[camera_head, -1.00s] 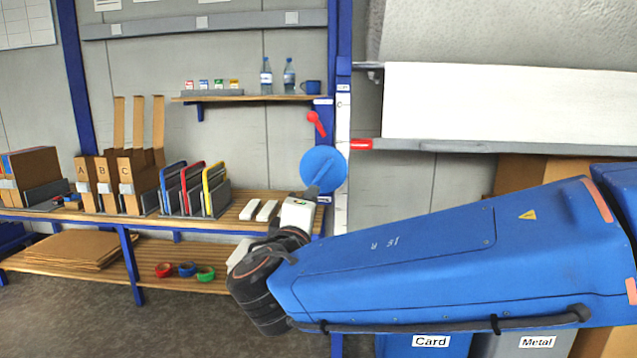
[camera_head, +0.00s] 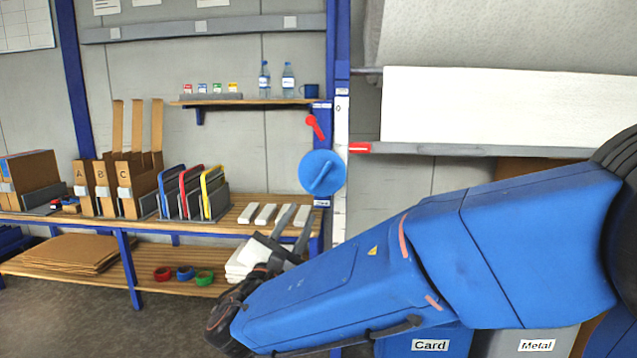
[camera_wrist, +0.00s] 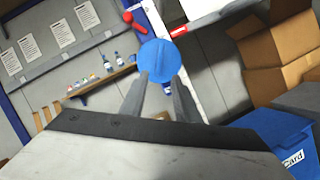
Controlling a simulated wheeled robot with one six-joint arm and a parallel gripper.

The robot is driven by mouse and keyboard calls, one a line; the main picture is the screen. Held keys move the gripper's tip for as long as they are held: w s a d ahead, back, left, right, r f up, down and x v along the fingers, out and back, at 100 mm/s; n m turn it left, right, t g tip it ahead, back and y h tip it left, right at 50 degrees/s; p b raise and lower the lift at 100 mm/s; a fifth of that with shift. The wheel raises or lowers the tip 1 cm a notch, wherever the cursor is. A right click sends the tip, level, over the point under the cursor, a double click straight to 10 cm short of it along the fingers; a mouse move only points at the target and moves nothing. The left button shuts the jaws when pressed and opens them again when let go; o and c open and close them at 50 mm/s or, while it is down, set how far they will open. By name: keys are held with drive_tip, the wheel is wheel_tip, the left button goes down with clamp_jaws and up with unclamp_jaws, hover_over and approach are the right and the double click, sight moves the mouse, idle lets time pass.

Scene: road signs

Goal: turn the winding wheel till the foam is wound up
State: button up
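The winding wheel (camera_head: 322,172) is a blue disc with a slanted blue bar across its face, mounted on the post. It also shows in the wrist view (camera_wrist: 161,60). My gripper (camera_head: 297,212) is below and left of the wheel in the head view, its two grey fingers apart and empty. In the wrist view my gripper (camera_wrist: 160,84) has its fingertips near the wheel's lower edge; contact cannot be told. White foam (camera_head: 510,108) hangs as a broad sheet at the upper right, below a grey roll (camera_head: 500,35).
A red lever (camera_head: 315,127) is above the wheel and a red piece (camera_head: 358,148) to its right. A wooden shelf (camera_head: 232,229) with white blocks, folders and boxes stands left. Card (camera_head: 430,340) and metal (camera_head: 535,340) bins stand at lower right.

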sight(320, 178)
drive_tip(key=x, duration=1.5)
drive_tip(key=shift+c, duration=0.2)
clamp_jaws()
